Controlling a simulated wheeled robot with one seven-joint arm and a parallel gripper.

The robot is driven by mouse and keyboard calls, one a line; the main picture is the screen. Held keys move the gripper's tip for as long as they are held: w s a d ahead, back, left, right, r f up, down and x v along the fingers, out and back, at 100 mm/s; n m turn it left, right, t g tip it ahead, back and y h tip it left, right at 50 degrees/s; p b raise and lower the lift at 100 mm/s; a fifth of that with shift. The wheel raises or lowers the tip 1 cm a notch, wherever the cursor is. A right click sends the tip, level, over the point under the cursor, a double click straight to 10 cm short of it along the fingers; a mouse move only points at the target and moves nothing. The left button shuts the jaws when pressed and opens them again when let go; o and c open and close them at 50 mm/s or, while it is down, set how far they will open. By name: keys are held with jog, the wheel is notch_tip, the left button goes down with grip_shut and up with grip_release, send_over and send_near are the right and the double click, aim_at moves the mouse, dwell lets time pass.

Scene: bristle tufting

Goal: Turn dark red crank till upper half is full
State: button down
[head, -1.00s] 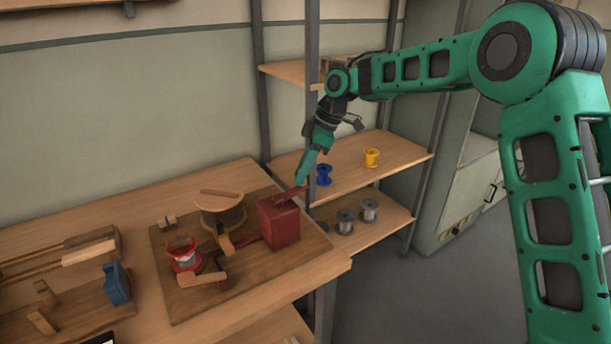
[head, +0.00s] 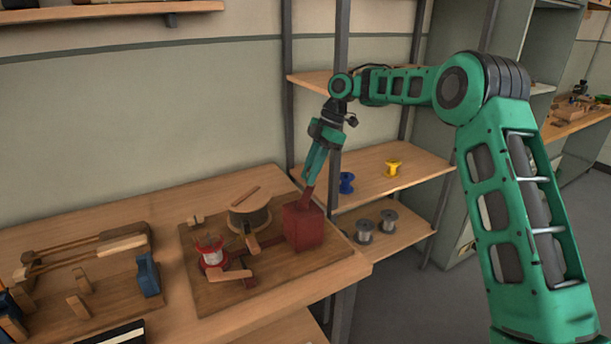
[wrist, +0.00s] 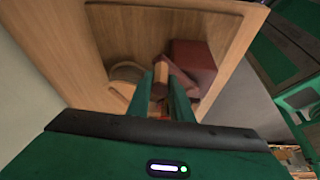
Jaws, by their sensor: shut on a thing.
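The dark red crank box (head: 303,229) stands at the right end of a wooden board on the bench. Its dark red handle (head: 307,198) rises from the top. My gripper (head: 308,184) reaches down from above and is shut on the handle. In the wrist view, my gripper (wrist: 160,88) has its two fingers at either side of a brownish-red grip (wrist: 165,75), beside the box (wrist: 194,62). A round wooden drum (head: 249,218) with a bar on its lid stands left of the box. How full any half is cannot be told.
A red-rimmed spool (head: 212,254) and a wooden arm (head: 230,276) sit on the board (head: 205,300). A blue-ended tool (head: 149,274) lies left. Shelves at right hold a blue spool (head: 346,183), a yellow spool (head: 393,168) and two grey ones (head: 364,231).

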jog(key=shift+a, duration=0.1)
dwell(0.3)
jog(key=c, duration=1.6)
grip_release()
jog(key=shift+r, duration=0.1)
jog(key=v, duration=1)
jog(key=shift+w+d+r, duration=0.1)
jog(key=shift+d+r, duration=0.1)
jog(key=shift+r, duration=0.1)
